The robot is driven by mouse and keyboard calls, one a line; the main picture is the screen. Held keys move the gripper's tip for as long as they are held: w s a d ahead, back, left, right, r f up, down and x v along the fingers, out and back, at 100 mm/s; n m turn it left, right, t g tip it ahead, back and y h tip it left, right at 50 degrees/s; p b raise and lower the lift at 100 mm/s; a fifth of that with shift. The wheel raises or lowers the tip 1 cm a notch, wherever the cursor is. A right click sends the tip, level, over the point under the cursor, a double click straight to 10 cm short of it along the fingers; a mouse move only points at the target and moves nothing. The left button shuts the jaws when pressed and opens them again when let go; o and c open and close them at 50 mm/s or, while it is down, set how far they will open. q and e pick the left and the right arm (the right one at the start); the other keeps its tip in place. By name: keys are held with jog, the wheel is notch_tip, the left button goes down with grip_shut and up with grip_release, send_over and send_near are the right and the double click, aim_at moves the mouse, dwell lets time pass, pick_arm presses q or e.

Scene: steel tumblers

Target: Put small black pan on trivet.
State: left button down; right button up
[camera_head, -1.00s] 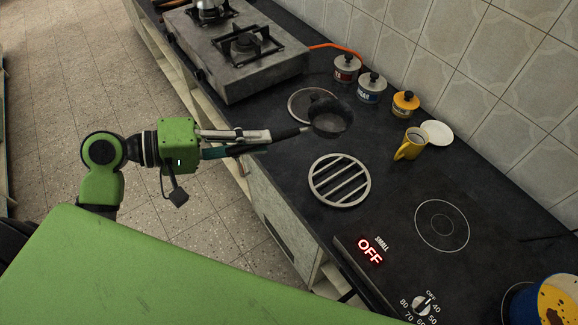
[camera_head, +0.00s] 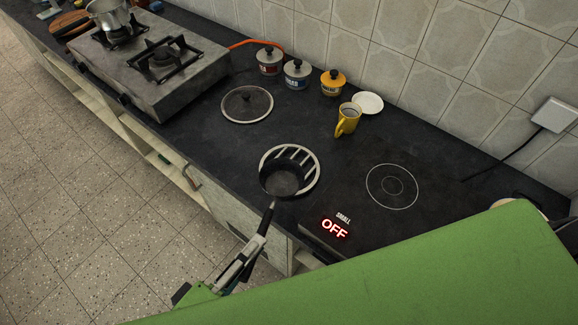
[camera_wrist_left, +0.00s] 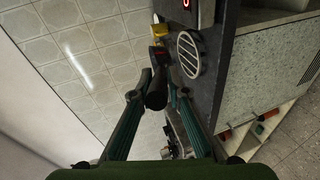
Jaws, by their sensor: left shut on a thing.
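The small black pan (camera_head: 284,181) hangs at the end of my left gripper (camera_head: 264,225), which is shut on its handle (camera_head: 267,219). In the head view the pan overlaps the front-left part of the round slatted metal trivet (camera_head: 311,160) and hides some of its slats. In the left wrist view the dark handle (camera_wrist_left: 157,94) lies between the fingers, and the whole trivet (camera_wrist_left: 189,54) shows uncovered to the right of it. The pan seems above the trivet rather than resting on it; the exact gap cannot be told. My right gripper is not in view.
A glass lid (camera_head: 247,104) lies behind the trivet. A yellow mug (camera_head: 347,120) and white saucer (camera_head: 368,103) stand behind it to the right. The cooktop (camera_head: 391,187) is on the right, showing OFF. Three lidded jars line the wall. A gas stove (camera_head: 150,75) stands at the left.

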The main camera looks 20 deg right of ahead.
aim_at(267, 223)
pick_arm(q)
jog(key=s+d+r, duration=0.3)
jog(key=w+f, duration=0.1)
jog(key=w, duration=0.1)
jog(key=w+f, duration=0.1)
jog(key=w, duration=0.2)
jog(key=w+d+f, duration=0.1)
jog(key=w, duration=0.2)
jog(key=shift+f+b, duration=0.2)
jog(key=shift+b, duration=0.1)
jog(key=w+f, duration=0.4)
jog(key=f, duration=0.1)
jog(key=shift+w+d+f, duration=0.1)
jog(key=shift+w+d, duration=0.15)
jog(key=shift+d, duration=0.1)
jog(key=shift+w+f, duration=0.4)
jog(key=shift+f, duration=0.1)
notch_tip(267, 223, down, 3)
jog(key=shift+w+f, duration=0.1)
jog(key=shift+f, duration=0.05)
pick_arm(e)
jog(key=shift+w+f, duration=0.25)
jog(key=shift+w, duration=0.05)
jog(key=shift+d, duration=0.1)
pick_arm(q)
jog(key=c, duration=2)
grip_release()
jog(key=shift+f, duration=0.1)
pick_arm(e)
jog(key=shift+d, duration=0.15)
